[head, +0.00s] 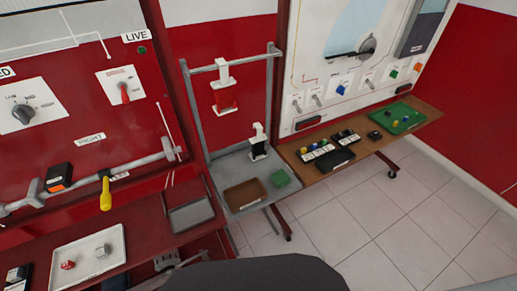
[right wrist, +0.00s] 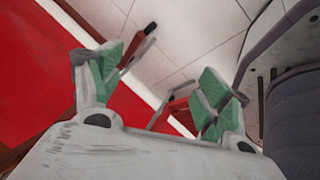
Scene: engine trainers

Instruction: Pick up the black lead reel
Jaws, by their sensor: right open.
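The black lead reel (head: 258,149) appears to be the dark spool with a white top on the right side of the grey metal stand (head: 274,95). It sits low, just above the stand's grey shelf. A red reel (head: 225,101) with a white bracket hangs higher on the same stand, to its left. My right gripper (right wrist: 160,88) shows in the right wrist view with its green-padded fingers wide apart and nothing between them. No reel shows in that view. I cannot make out either gripper in the head view.
To the right, a wooden bench (head: 365,150) holds small parts and a green tray (head: 418,119). A red panel with a yellow-handled tool (head: 105,193) is left. Tiled floor (head: 400,225) is open at right.

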